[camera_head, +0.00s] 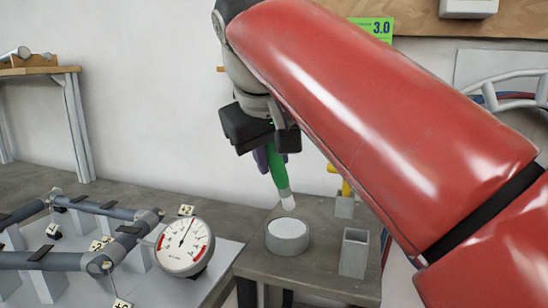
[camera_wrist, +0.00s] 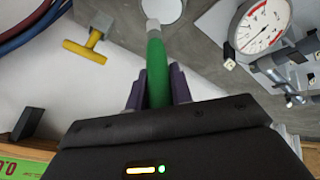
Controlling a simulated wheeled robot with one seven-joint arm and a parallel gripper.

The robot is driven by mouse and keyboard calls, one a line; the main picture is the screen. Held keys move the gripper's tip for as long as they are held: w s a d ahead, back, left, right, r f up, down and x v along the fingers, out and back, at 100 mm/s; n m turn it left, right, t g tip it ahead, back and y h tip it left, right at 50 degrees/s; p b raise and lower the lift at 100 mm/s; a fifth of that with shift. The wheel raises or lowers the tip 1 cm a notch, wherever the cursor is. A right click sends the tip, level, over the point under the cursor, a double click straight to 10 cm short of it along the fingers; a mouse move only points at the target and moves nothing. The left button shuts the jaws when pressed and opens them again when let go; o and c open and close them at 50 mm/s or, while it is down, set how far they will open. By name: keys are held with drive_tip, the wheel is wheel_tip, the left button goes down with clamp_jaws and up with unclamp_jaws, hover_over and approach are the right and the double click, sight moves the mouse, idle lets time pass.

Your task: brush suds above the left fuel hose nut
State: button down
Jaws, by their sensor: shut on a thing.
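My gripper (camera_head: 268,158) is shut on a green-handled brush (camera_head: 278,172). The brush points down, slightly tilted, with its pale tip low. In the wrist view the brush (camera_wrist: 156,65) stands between the purple fingers of my gripper (camera_wrist: 157,92). A round grey dish (camera_head: 287,238) with a whitish top sits on a small grey table, just below the brush tip. The tip looks close above the dish's far rim; I cannot tell whether they touch. The dish is partly cut off in the wrist view (camera_wrist: 163,8). I cannot make out a fuel hose nut or hose in either view.
A dial gauge (camera_head: 185,246) and a grey tube frame (camera_head: 125,240) on a plate stand left of the table. A square grey holder (camera_head: 354,253) is right of the dish. A yellow-handled tool (camera_head: 346,188) stands behind it, also in the wrist view (camera_wrist: 86,47).

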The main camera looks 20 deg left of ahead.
drive_tip(key=shift+r, duration=1.8)
